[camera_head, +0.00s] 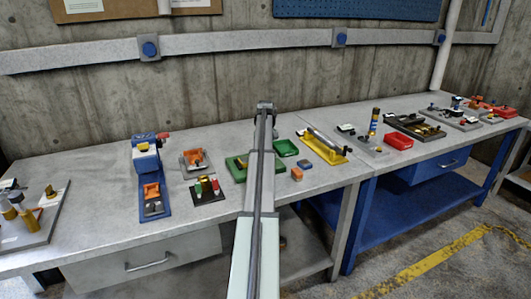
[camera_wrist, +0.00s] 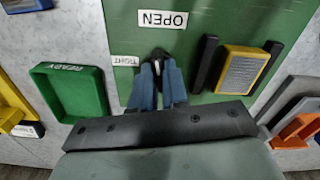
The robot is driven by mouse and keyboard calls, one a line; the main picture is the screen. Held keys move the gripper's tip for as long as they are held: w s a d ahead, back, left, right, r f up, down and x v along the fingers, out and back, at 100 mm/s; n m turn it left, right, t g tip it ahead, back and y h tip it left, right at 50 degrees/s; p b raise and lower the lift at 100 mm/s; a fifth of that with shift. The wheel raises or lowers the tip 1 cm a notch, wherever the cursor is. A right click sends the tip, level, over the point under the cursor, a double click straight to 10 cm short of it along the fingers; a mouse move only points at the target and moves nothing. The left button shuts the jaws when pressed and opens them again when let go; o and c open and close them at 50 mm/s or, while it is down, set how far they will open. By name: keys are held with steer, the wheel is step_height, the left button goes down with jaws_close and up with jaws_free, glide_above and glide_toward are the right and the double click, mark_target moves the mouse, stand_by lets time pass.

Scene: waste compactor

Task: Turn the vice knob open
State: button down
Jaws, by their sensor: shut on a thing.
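The vice sits on a green plate (camera_wrist: 215,20), in the wrist view, with an OPEN label (camera_wrist: 162,19) and a TIGHT label (camera_wrist: 126,61). Its dark knob (camera_wrist: 157,55) shows between the blue fingertips of my gripper (camera_wrist: 157,75), which is shut on it. The fingers hide much of the knob, so I cannot tell which label it points to. A yellow-edged grey block (camera_wrist: 240,69) lies between two black vice jaws, right of the fingers. In the head view the green plate (camera_head: 233,166) shows partly behind my arm, which hides my fingertips.
A green READY tray (camera_wrist: 75,92) lies left of the plate. A grey fixture with an orange part (camera_wrist: 297,130) is close on the right.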

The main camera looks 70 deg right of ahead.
steer(key=shift+m, duration=1.5)
steer(key=c, duration=1.1)
jaws_free()
steer(key=shift+c, duration=0.2)
step_height(320, 180, up, 14)
